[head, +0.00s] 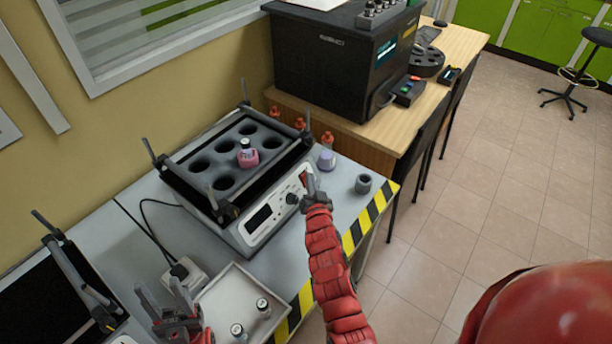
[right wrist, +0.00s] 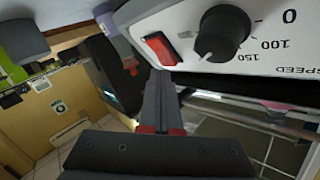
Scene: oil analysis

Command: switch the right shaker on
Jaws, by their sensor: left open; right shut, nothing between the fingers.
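The right shaker (head: 255,212) stands on the grey bench with a black rack on top. One bottle with pink contents (head: 248,154) stands in the rack. Its front panel has a dark display (head: 259,218) and a black speed knob (right wrist: 222,32). A red rocker switch (right wrist: 161,48) sits beside the knob. My right gripper (head: 311,180) is shut and empty, its fingertips (right wrist: 160,78) right by the switch; I cannot tell whether they touch it. My left gripper (head: 162,305) is open and empty beside the tray.
A white tray (head: 222,294) with two small bottles lies in front. Another shaker (head: 45,305) stands at the left. A black machine (head: 330,65) stands on the wooden table behind.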

